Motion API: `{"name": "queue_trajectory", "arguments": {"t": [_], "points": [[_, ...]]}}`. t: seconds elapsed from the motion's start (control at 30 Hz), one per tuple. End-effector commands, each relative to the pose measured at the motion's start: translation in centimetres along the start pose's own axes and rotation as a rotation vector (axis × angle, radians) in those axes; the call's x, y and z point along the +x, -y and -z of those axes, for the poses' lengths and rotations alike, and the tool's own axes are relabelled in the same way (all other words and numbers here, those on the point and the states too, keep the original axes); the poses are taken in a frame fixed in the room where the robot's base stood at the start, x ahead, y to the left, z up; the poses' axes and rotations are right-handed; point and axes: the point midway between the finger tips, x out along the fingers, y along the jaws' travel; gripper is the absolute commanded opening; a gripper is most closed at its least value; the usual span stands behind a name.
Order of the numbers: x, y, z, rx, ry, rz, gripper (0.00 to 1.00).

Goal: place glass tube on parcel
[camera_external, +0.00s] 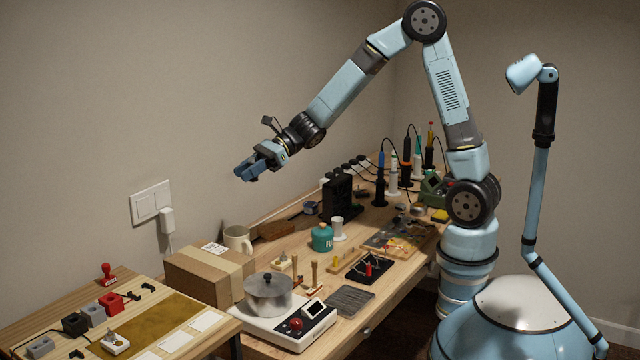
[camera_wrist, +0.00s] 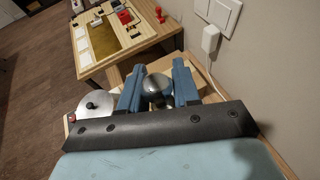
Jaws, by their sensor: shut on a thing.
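My gripper (camera_external: 247,172) is raised in the air above and slightly right of the parcel (camera_external: 205,276), clear of it. The parcel is a brown cardboard box with tape and a white label, at the table's left end. In the wrist view, my gripper (camera_wrist: 156,82) is shut on a shiny grey, rounded thing, which looks like the glass tube (camera_wrist: 157,88) seen nearly end-on. Its length is hidden by the view. The tube cannot be made out in the external view. Part of the parcel shows below the fingers in the wrist view (camera_wrist: 207,88).
A cream mug (camera_external: 238,240) stands right behind the parcel. A lidded pot (camera_external: 268,293) on a white hotplate (camera_external: 292,336) stands in front of it. A second table (camera_external: 45,318) with small items is at left. A wall plug (camera_external: 167,220) is behind.

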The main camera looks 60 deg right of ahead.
Motion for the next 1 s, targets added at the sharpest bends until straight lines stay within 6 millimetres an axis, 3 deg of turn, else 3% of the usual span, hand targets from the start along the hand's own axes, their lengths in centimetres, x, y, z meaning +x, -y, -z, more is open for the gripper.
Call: {"name": "queue_trajectory", "arguments": {"t": [0.1,0.4,0.7,0.87,1.0], "points": [[1.9,-3.8,-0.7,-0.022,0.000,-0.052,0.14],[4.2,-10.0,-1.4,-0.056,0.000,-0.132,0.14],[5.7,-9.7,2.5,-0.050,-0.002,-0.129,0.14],[6.3,-9.5,3.3,-0.052,0.000,-0.127,0.14],[8.0,-8.5,3.5,-0.051,0.000,-0.127,0.14]]}}
